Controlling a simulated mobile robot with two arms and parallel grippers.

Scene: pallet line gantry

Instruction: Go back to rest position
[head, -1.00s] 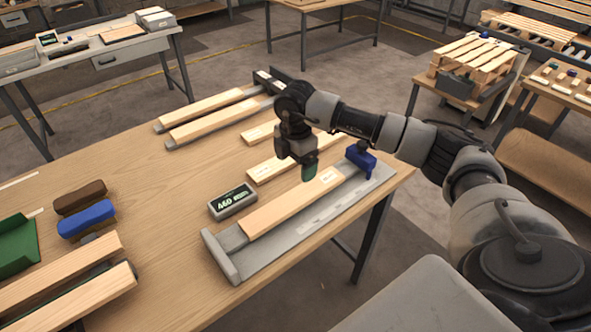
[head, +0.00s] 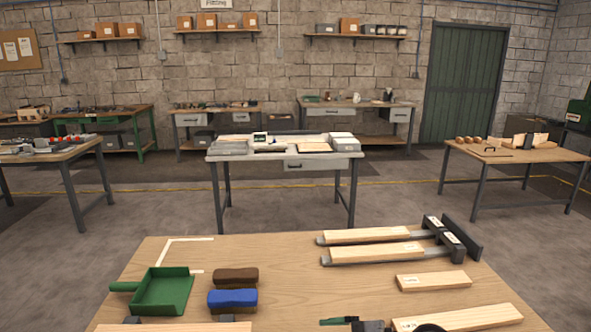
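My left gripper is not in view.
On the bench are a green dustpan (head: 163,292), a brown block (head: 237,275), a blue block (head: 232,298) and two slats on a grey rack (head: 375,254). Another slat (head: 433,280) lies at right. A grey desk (head: 285,150) stands beyond open floor.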

